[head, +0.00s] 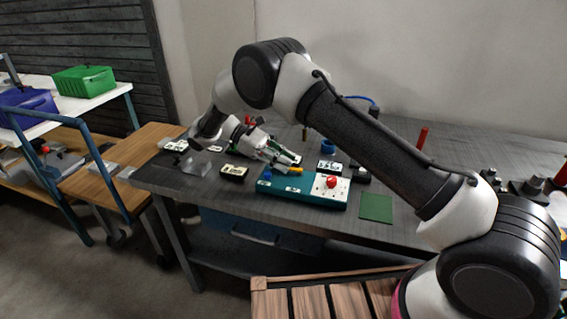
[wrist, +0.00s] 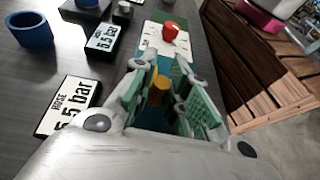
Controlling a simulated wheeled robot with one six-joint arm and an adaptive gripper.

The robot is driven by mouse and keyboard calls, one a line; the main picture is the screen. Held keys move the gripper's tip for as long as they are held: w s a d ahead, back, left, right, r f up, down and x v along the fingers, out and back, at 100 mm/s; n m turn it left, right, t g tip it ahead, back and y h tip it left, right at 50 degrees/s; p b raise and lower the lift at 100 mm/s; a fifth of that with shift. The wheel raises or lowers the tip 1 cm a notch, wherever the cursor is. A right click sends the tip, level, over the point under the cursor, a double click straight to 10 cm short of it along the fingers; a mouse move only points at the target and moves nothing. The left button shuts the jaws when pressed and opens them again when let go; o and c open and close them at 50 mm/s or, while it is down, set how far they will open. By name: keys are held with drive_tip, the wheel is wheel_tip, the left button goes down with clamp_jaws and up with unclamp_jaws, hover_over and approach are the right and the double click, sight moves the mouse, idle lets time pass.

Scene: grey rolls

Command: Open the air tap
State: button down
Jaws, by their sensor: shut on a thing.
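A teal panel (head: 300,198) lies on the dark bench and carries a yellow handle (head: 296,170), apparently the air tap. My gripper (head: 288,166) reaches down over the panel's left part from the back left. In the wrist view my gripper (wrist: 165,78) has its green-padded fingers on either side of the yellow handle (wrist: 159,90), shut on it. The handle's lower part and its mount are largely hidden by the fingers. A red knob (head: 331,181) on a white plate sits at the panel's right; it also shows beyond the fingertips in the wrist view (wrist: 170,32).
A "5.5 bar" sign (wrist: 68,108) stands close beside my gripper, with another sign (wrist: 103,38) farther off. A blue ring (wrist: 30,29) lies beyond them. A green square (head: 376,207) lies right of the panel. A slatted wooden surface (head: 325,295) is in front of the bench.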

drive_tip(key=shift+w+d+m+g+y, duration=0.2)
drive_tip(key=shift+m+g+y, duration=0.1)
drive_tip(key=shift+m+g, duration=0.45)
drive_tip(key=shift+g, duration=0.25)
drive_tip(key=c, duration=1.4)
unclamp_jaws()
drive_tip(key=shift+c, duration=0.2)
